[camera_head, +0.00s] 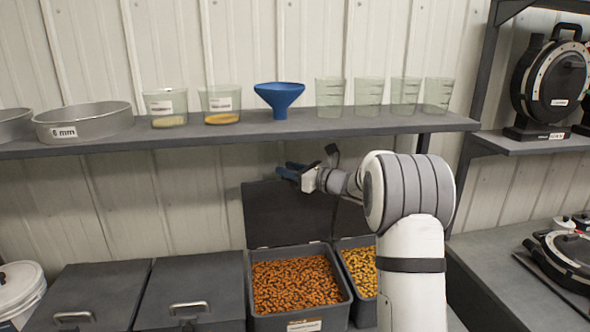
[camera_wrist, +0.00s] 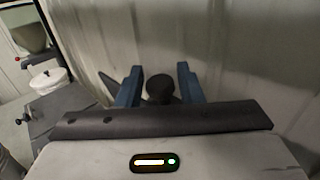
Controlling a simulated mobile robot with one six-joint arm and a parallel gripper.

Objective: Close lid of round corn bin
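Two open bins stand below the shelf. One holds orange kernels (camera_head: 295,283), with its dark lid (camera_head: 285,215) raised against the wall. The other holds yellow kernels (camera_head: 362,268), and my arm hides much of it and its raised lid. The label on the orange-kernel bin is too small to read, so I cannot tell which is the round corn bin. My gripper (camera_head: 289,170) is at the raised lids' upper edge, pointing left, just under the shelf. In the wrist view its blue fingers (camera_wrist: 159,83) are apart. A dark rounded shape (camera_wrist: 160,89) shows between them; I cannot tell what it is.
The shelf (camera_head: 240,133) above holds a blue funnel (camera_head: 280,97), clear beakers (camera_head: 330,97) and sieves (camera_head: 85,120). Two closed bins (camera_head: 190,285) stand left of the open ones. A white bucket (camera_head: 18,290) is at far left. A counter (camera_head: 510,285) is at right.

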